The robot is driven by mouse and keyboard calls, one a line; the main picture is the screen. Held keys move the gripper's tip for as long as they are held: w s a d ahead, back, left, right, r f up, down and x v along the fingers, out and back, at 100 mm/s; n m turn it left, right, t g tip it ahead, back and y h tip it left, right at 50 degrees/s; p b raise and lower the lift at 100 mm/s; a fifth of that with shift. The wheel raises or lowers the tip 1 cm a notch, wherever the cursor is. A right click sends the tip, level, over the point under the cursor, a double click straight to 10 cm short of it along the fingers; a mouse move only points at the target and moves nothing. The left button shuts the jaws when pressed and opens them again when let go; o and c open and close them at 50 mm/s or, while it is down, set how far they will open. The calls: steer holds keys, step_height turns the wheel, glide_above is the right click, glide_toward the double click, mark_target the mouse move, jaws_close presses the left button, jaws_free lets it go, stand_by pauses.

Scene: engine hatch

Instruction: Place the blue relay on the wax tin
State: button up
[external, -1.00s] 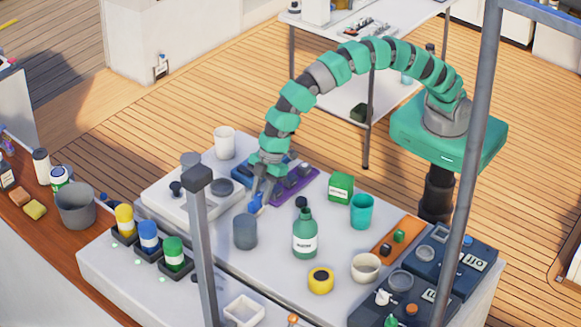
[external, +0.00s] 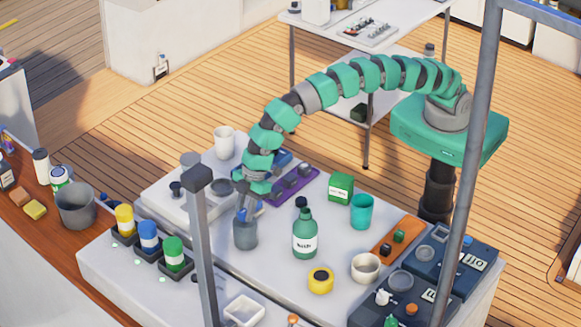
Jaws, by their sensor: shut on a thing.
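My gripper (external: 246,208) points down over a dark grey cylinder (external: 245,237) on the pale work surface. It is shut on a small blue piece, the blue relay (external: 243,214), which shows between the fingers at the cylinder's top. I cannot tell whether the relay touches the cylinder, is inside its rim or is just above it. No wax tin label is readable. A short round yellow tin-like thing with a dark centre (external: 320,281) stands at the front, clear of my gripper; I cannot tell whether it or the grey cylinder is the wax tin.
A green bottle (external: 305,238) stands right of the grey cylinder. A purple tray (external: 306,184) lies behind. A green box (external: 340,188), teal cup (external: 361,211) and cream bowl (external: 365,268) are farther right. Yellow, blue and green-banded containers stand left. Bare surface lies around the yellow thing.

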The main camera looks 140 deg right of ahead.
steer(key=shift+f, duration=0.25)
steer(key=o, duration=1)
steer(key=shift+r, duration=0.15)
